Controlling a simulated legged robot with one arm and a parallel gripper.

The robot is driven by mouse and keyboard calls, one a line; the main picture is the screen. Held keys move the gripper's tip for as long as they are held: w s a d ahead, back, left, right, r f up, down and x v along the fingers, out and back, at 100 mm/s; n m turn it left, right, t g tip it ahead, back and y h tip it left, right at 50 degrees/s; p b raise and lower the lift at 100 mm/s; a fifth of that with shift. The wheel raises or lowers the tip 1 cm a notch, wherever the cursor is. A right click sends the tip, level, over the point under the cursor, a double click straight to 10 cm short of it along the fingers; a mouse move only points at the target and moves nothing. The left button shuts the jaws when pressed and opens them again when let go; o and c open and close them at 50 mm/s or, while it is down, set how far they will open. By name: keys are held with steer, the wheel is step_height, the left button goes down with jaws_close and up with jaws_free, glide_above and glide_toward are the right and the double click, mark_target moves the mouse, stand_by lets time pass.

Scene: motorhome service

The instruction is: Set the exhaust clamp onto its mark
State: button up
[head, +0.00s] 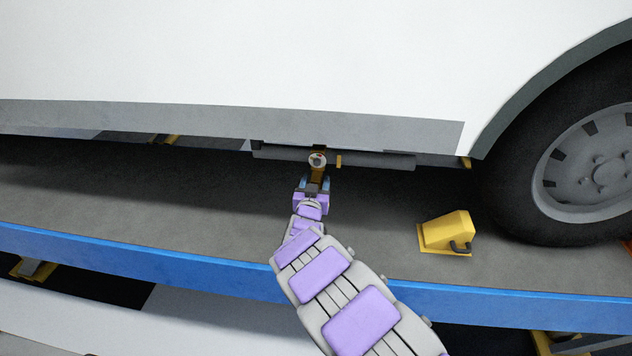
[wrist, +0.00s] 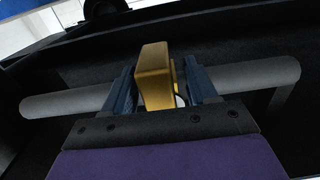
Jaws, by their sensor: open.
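The exhaust clamp (head: 319,172) is a golden block at the grey exhaust pipe (head: 385,160) under the vehicle's side; a small pale round part shows at its top. In the wrist view the clamp (wrist: 153,75) stands between the two blue fingers of my gripper (wrist: 163,88), in front of the pipe (wrist: 65,101). The fingers are open, one on each side of it; whether either touches it I cannot tell. In the head view my gripper (head: 314,184) is just below the clamp. A yellow band (head: 338,161), apparently the mark, is on the pipe just right of the clamp.
The white vehicle side (head: 250,60) hangs low above the pipe. A wheel (head: 575,160) stands at right, with a yellow chock (head: 447,232) on the grey ramp deck (head: 130,200). The deck's blue edge (head: 110,258) runs in front. The deck left of my arm is clear.

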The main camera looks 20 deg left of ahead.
steer(key=shift+w+a, duration=0.1)
steer(key=shift+w, duration=0.55)
jaws_close()
